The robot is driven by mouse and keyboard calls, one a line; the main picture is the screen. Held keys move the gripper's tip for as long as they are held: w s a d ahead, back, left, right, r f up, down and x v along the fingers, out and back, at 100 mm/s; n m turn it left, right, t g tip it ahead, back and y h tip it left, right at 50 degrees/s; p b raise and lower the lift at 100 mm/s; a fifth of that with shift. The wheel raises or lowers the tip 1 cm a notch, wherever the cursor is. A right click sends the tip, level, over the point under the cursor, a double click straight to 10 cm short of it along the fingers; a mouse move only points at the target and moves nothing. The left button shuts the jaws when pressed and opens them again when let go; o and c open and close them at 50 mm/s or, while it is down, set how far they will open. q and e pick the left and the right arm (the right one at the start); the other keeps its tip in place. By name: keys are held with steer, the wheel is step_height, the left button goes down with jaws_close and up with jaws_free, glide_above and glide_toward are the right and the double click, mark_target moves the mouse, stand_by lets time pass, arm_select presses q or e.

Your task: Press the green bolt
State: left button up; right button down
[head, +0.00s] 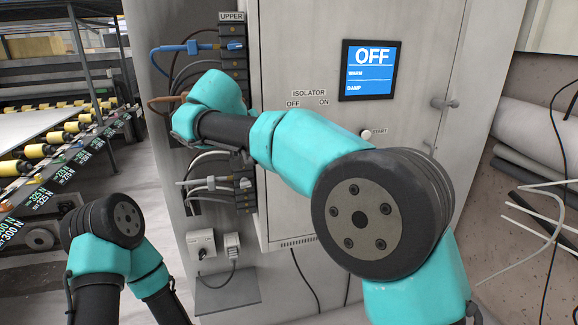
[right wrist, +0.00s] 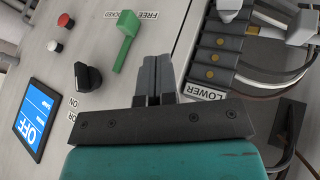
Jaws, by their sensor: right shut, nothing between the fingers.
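The green bolt (right wrist: 125,44) shows in the right wrist view as a green handle on the pale cabinet face, beside a label reading FREE and LOCKED. It is hidden in the head view. My right gripper (right wrist: 155,62) is shut and empty, just to the right of and below the bolt in that view, with a visible gap between them. In the head view my right arm crosses in front of the cabinet and its fingers are hidden. My left arm bends in the lower left of the head view, but its gripper is not seen.
In the right wrist view, a black isolator knob (right wrist: 88,78), red button (right wrist: 65,20) and white button (right wrist: 54,46) are near the bolt. A cabled LOWER terminal block (right wrist: 215,60) is to the right. The head view shows an OFF screen (head: 368,70) and a roller conveyor (head: 60,135).

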steer(key=shift+f, duration=0.15)
steer(key=w+d+f, duration=0.6)
steer(key=d+f, duration=0.1)
steer(key=shift+d+f, duration=0.2)
steer(key=shift+f, duration=0.2)
stand_by(0.3)
steer(key=shift+w+d, duration=0.2)
steer(key=shift+d, duration=0.55)
steer(key=shift+w+d, duration=0.25)
steer(key=shift+d, duration=0.45)
steer(key=shift+w+d, duration=0.2)
steer(key=shift+d, duration=0.55)
